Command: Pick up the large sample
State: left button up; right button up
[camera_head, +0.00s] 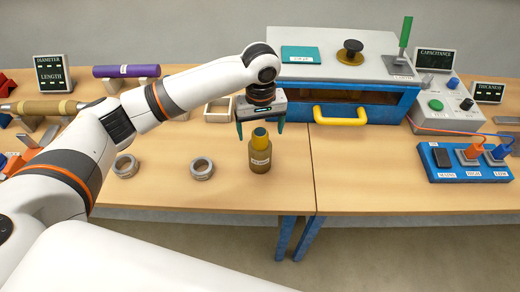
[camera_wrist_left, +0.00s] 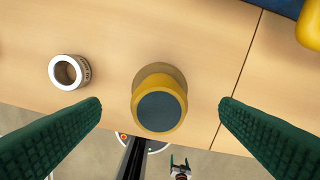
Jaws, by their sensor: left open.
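The likely large sample (camera_head: 261,157) is a brown cylinder with a yellow upper part, a dark top and a white label. It stands upright near the table's front edge. My left gripper (camera_head: 260,128) is open above it, fingers pointing down on either side of its top. In the left wrist view the sample (camera_wrist_left: 159,110) shows from above, centred between the two green fingertips (camera_wrist_left: 161,103), with clear space on both sides. The fingers do not touch it. A small gripper-like form (camera_wrist_left: 180,168) at the bottom of that view may be my right gripper.
Two metal rings (camera_head: 202,168) (camera_head: 125,166) lie on the table (camera_head: 225,193) to the left. A blue-and-grey machine (camera_head: 375,103) with a yellow handle (camera_head: 340,115) stands behind. A blue switch box (camera_head: 463,163) is at right. A gap between two table tops runs just right of the sample.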

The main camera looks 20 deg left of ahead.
aim_at(259, 148)
pick_arm(q)
notch_tip(259, 148, down, 6)
jog(key=shift+w+a+r+p, duration=0.1)
jog(key=shift+a+r+p, duration=0.1)
jog(key=shift+p, duration=0.8)
jog(key=shift+d+f, duration=0.1)
jog(key=shift+f, duration=0.1)
jog(key=shift+w, duration=0.1)
jog(key=c, duration=1.8)
jog(key=shift+o, duration=0.2)
jog(key=shift+r, duration=0.1)
